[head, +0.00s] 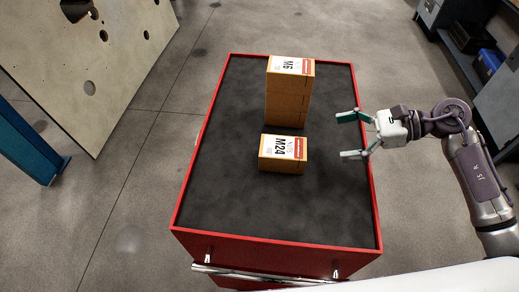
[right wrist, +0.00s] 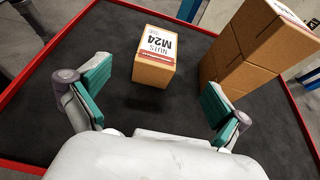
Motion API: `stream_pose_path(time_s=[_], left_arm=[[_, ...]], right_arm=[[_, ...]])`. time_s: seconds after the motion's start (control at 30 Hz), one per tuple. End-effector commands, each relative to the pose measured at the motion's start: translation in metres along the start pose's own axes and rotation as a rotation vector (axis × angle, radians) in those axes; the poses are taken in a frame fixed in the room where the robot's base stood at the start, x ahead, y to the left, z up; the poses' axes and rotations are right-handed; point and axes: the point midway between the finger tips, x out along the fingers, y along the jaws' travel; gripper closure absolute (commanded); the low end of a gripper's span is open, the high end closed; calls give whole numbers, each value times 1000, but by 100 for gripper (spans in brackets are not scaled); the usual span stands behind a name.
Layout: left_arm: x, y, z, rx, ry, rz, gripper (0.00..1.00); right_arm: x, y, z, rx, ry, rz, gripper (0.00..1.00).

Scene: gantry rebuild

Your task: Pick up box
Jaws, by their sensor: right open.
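A small cardboard box labelled M24 (head: 281,155) sits alone on the black top of a red cart (head: 229,121). Behind it stands a taller stack of cardboard boxes (head: 288,98), the top one labelled M6. My right gripper (head: 346,135) is open and empty, to the right of both, over the cart's right side. In the right wrist view the M24 box (right wrist: 155,58) lies ahead, between and beyond the open fingers (right wrist: 155,98), apart from them. The stack (right wrist: 245,55) is right of it there. My left gripper does not show.
The cart's front and left top areas are clear. A raised red rim edges the top. A pale panel with holes (head: 95,62) and a blue post (head: 28,145) stand at left. Grey cabinets with a blue bin (head: 487,63) are at upper right.

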Motion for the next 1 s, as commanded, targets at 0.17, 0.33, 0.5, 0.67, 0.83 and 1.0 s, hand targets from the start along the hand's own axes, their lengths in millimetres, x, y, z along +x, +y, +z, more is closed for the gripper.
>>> stream_pose_path(time_s=[0.17,0.33,0.5,0.67,0.83,1.0], left_arm=[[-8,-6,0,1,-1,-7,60],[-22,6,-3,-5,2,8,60],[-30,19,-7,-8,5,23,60],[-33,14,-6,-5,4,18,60],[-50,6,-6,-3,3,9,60],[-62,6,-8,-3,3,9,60]], right_arm=[[12,0,3,0,-3,1,0],[45,0,4,2,-5,1,0],[74,0,3,1,-4,1,0],[86,0,1,1,-1,-1,0],[104,1,0,6,-5,1,0],[129,1,-4,3,-3,0,0]])
